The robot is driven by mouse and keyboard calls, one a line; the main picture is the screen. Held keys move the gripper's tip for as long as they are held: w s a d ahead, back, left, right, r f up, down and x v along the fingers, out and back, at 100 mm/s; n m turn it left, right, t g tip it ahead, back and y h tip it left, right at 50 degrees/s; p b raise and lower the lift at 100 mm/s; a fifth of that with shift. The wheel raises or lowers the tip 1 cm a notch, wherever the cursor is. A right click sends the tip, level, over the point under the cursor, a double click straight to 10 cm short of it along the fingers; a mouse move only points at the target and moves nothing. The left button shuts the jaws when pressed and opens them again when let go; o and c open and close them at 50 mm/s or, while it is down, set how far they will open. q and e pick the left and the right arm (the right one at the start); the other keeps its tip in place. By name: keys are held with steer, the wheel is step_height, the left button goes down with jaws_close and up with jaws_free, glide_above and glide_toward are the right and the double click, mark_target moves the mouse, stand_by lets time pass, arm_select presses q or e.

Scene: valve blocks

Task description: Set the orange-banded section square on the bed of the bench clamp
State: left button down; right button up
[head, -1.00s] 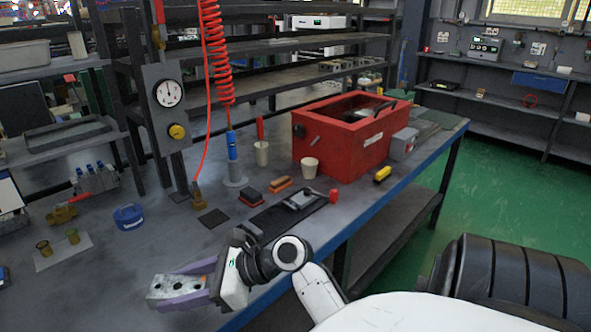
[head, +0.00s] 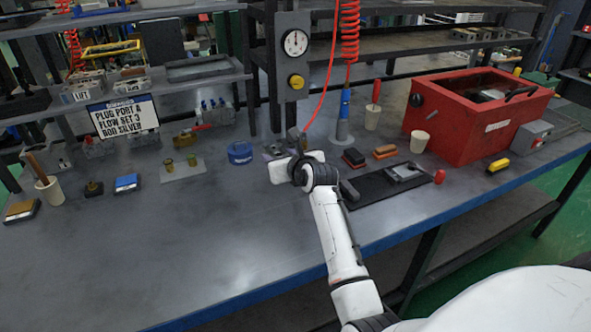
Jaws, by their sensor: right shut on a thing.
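My right gripper (head: 282,160) is over the middle of the bench, seen from behind, with its fingers mostly hidden by its white body. It is shut on a grey metal block (head: 273,150), of which only a small part shows beyond the wrist. I cannot make out an orange band on that part. A small grey clamp (head: 404,171), which looks like the bench clamp, sits on a dark mat right of my gripper, with a red knob (head: 439,176) at its right. Nothing is seen on its bed. My left gripper is out of view.
A red box (head: 470,125) stands at the right, with a white cup (head: 419,141) before it. A gauge post (head: 293,60) and a red coiled hose (head: 349,30) stand behind my gripper. A blue round item (head: 239,152) lies to the left. The front left bench is clear.

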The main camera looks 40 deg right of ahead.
mark_target(280, 186)
steer(key=shift+f+b, duration=0.3)
steer(key=shift+f, duration=3.05)
steer(key=shift+f, duration=0.1)
steer(key=o, duration=1.4)
steer(key=shift+f, duration=0.1)
steer(key=shift+o, duration=0.2)
